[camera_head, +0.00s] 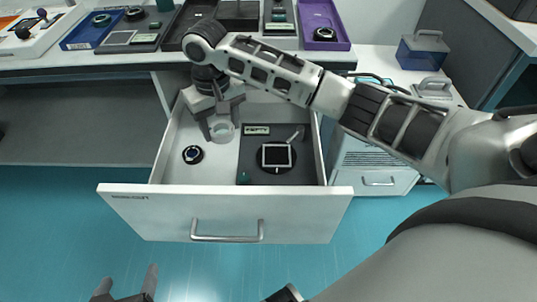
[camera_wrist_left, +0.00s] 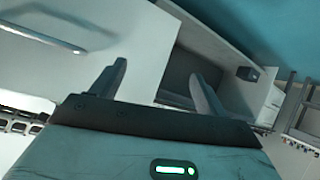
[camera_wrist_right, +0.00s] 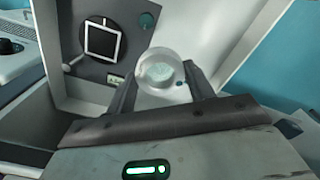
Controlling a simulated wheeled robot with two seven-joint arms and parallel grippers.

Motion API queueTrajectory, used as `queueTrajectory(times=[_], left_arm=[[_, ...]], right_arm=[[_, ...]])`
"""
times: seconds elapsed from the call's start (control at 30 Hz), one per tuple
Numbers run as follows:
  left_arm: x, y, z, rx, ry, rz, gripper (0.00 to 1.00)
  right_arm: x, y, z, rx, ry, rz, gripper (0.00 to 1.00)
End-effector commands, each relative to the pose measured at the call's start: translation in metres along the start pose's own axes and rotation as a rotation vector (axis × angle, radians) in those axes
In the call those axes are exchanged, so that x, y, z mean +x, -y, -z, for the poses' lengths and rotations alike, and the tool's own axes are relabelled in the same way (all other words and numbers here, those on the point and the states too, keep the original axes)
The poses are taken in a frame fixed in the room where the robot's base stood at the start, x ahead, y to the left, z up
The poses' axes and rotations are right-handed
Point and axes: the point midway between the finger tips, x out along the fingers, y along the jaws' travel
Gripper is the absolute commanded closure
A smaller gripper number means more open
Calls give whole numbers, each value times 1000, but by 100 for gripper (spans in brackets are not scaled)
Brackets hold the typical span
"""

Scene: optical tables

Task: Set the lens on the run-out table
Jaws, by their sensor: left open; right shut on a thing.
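A clear round lens (camera_head: 223,132) is held in my right gripper (camera_head: 220,122), above the left part of an open white drawer (camera_head: 165,200). In the right wrist view the lens (camera_wrist_right: 160,72) sits between the two shut fingers. Right of it, on a dark grey panel (camera_head: 250,150) in the drawer, is a black round base with a pale square frame (camera_head: 277,155) and a small silver arm beside it; this may be the run-out table, but I cannot be sure. My left gripper (camera_head: 126,284) is open and empty, low in front of the drawer.
A small black ring-shaped part (camera_head: 193,154) lies on the drawer's white floor. Trays, including a purple one (camera_head: 335,40) and a blue one (camera_head: 85,35), stand on the table behind. My right arm crosses above the drawer.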

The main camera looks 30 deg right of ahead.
Motion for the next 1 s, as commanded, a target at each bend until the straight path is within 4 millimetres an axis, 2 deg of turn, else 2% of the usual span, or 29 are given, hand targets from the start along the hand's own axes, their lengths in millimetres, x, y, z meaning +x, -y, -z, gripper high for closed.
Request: queueTrajectory(times=[0.03, 0.17, 0.23, 0.43, 0.6, 0.73, 1.0], left_arm=[[5, -2, -11, 1, 4, -9, 25], [6, -4, -14, 5, 3, -18, 25], [7, -3, -15, 7, 5, -19, 25], [14, -2, -29, 6, 35, -27, 25], [29, -1, -43, 2, 63, -38, 25], [38, -2, -52, 1, 86, -48, 25], [46, -6, -60, -4, 106, -66, 25]], right_arm=[[13, 0, 0, 0, -1, 0, 71], [21, -3, 0, 1, -1, 0, 71], [25, -12, -2, 3, -1, -2, 71], [45, -58, -10, 6, 1, -5, 71], [66, -97, -18, 5, 2, -3, 71], [87, -112, -20, 3, 1, -1, 71], [106, -128, -23, 2, 1, -2, 71]])
